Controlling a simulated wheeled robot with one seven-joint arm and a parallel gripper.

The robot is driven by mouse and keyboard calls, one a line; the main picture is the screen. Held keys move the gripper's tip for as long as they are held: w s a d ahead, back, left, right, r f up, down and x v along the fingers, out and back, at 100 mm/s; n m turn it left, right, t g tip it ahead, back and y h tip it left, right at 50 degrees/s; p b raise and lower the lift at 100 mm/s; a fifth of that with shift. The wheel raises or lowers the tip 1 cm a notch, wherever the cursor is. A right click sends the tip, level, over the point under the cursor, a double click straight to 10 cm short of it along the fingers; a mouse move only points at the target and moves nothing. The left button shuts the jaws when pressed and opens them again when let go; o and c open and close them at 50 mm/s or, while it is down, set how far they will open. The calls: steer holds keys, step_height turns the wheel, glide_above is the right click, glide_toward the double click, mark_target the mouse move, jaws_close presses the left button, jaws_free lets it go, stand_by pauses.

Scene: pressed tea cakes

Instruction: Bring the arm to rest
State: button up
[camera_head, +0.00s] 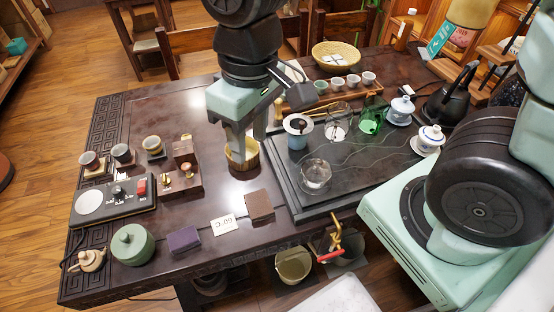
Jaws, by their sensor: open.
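My arm reaches down over the dark wooden table (190,105) from the top middle of the view. My gripper (242,152) points downward with its two fingers apart. The fingertips are at a small round wooden container (243,165) on the table. I cannot tell whether they touch it or are just above or inside it. The fingers hide part of the container's rim and inside.
A black tea tray (300,200) with glassware, including a glass bowl (315,174), lies to the right. A wooden rack with small cups (337,84) stands behind. A scale (115,198) and green jar (132,244) are left. The table's back left is clear.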

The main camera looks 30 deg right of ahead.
steer(key=s+n, duration=0.1)
steer(key=s, duration=0.6)
steer(key=shift+d+n, duration=0.4)
steer(key=shift+d, duration=0.05)
stand_by(0.4)
